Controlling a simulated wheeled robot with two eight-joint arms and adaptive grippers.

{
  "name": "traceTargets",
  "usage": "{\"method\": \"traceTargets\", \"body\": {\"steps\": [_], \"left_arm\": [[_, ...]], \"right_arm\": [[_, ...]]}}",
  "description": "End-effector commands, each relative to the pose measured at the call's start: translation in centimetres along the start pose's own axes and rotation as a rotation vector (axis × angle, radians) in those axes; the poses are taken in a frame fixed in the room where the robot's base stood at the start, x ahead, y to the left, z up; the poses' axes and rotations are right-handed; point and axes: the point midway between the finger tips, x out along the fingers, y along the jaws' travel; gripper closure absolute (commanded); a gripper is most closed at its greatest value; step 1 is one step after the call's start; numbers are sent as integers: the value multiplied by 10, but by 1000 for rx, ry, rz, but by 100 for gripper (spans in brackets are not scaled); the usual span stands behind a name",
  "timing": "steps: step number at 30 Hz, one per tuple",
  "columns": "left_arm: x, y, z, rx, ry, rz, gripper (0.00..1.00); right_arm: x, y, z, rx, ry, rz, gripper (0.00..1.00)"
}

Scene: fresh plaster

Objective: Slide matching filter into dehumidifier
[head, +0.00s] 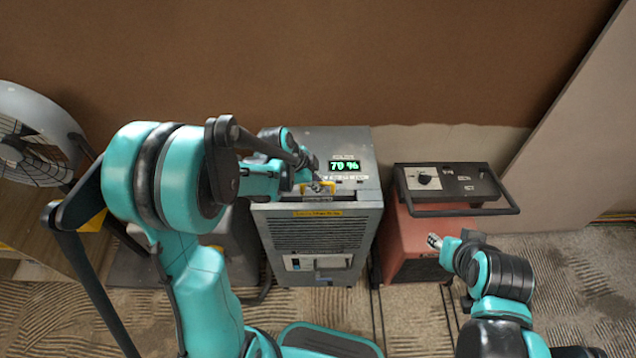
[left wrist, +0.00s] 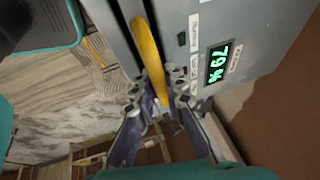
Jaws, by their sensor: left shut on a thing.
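The grey dehumidifier (head: 318,240) stands upright in the middle of the head view, with a green display reading about 70 % on its top. Its top also shows in the left wrist view (left wrist: 180,12). My left gripper (head: 318,187) is at the front part of that top, shut on a yellow-edged filter (left wrist: 148,50). In the left wrist view the yellow edge runs between the fingers (left wrist: 160,100), beside a dark gap in the top. How deep the filter sits is hidden. My right gripper (head: 435,241) is in front of the red machine, away from the dehumidifier; its jaws are too small to read.
A red machine (head: 410,250) with a black control panel and handle stands right of the dehumidifier. A white fan (head: 40,120) is at far left. A pale board (head: 580,130) leans at right. The floor (head: 590,270) is ridged.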

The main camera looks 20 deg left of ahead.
Motion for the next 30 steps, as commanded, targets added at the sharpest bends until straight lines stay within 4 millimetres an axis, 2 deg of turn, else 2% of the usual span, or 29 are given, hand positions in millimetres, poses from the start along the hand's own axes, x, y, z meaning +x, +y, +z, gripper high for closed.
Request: {"method": "traceTargets", "body": {"steps": [14,28,29,30], "left_arm": [[1,0,0,0,0,0,100],[14,3,6,0,0,0,100],[13,3,5,0,0,0,81],[12,2,5,0,0,0,70]], "right_arm": [[1,0,1,0,0,0,60],[12,0,8,0,0,0,60],[11,0,8,0,0,0,60],[10,0,7,0,0,0,60]]}}
